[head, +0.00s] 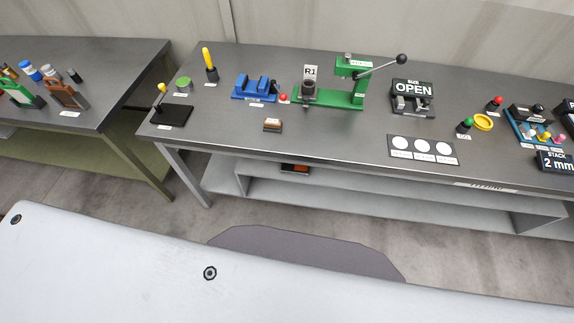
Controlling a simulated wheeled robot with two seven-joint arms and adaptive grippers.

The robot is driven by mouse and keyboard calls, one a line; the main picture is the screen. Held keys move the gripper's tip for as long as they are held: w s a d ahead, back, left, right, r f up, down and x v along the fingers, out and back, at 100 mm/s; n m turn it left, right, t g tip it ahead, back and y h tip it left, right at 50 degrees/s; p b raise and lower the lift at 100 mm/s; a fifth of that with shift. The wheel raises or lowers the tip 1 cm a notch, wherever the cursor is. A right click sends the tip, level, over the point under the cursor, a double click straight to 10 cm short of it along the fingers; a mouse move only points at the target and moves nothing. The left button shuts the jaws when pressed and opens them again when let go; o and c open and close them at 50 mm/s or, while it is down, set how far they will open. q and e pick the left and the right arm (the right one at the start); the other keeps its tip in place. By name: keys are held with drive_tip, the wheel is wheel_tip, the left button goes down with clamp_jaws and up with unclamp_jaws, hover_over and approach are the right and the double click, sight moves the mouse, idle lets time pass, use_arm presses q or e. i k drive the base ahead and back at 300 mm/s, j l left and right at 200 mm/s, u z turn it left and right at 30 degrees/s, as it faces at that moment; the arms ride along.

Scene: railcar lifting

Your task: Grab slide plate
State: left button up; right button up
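I cannot tell for sure which item is the slide plate; the labels are too small to read. A small brown block with a pale label (272,124) lies near the front of the grey workbench (330,135). A dark item with an orange-red face (295,168) sits on the shelf below, partly under the bench top. A flat black plate with a yellow-knobbed lever (171,115) lies at the bench's left end. Neither of my grippers shows in the head view.
A blue vise-like fixture (255,88), a green lever press (345,98) marked R1 and an OPEN sign block (412,90) stand along the bench. A panel with three white circles (422,148) lies at the front. Another table (110,60) stands left, with a floor gap between.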

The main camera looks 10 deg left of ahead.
sight(286, 167)
drive_tip(key=l+u, duration=0.35)
drive_tip(key=l, duration=0.35)
drive_tip(key=l+u, duration=0.35)
drive_tip(key=l, duration=0.35)
drive_tip(key=i, duration=0.05)
